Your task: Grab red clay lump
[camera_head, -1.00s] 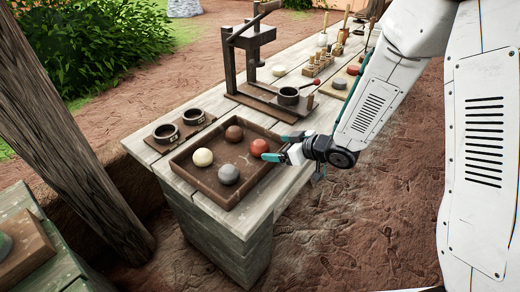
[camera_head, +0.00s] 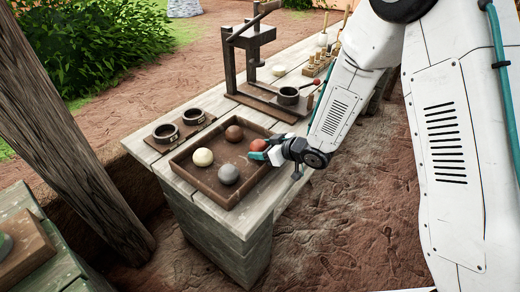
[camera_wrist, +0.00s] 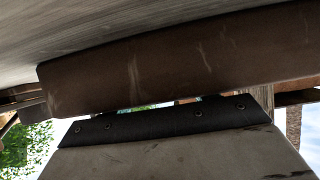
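The red clay lump (camera_head: 257,145) is a ball at the right side of the brown wooden tray (camera_head: 225,201) in the head view. My gripper (camera_head: 262,148) is at the lump, with its teal fingers apart and one finger partly covering the lump's lower front. The lump seems to lie between the fingers, but whether they touch it is not clear. The lump does not show in the wrist view, where a brown board, likely the tray's wall (camera_wrist: 170,62), crosses the picture.
The tray also holds a cream ball (camera_head: 203,157), a grey ball (camera_head: 228,174) and a brown ball (camera_head: 234,133). Two dark rings (camera_head: 166,133) stand behind it on the left. A wooden press (camera_head: 250,50) with a dark cup (camera_head: 288,95) stands at the back.

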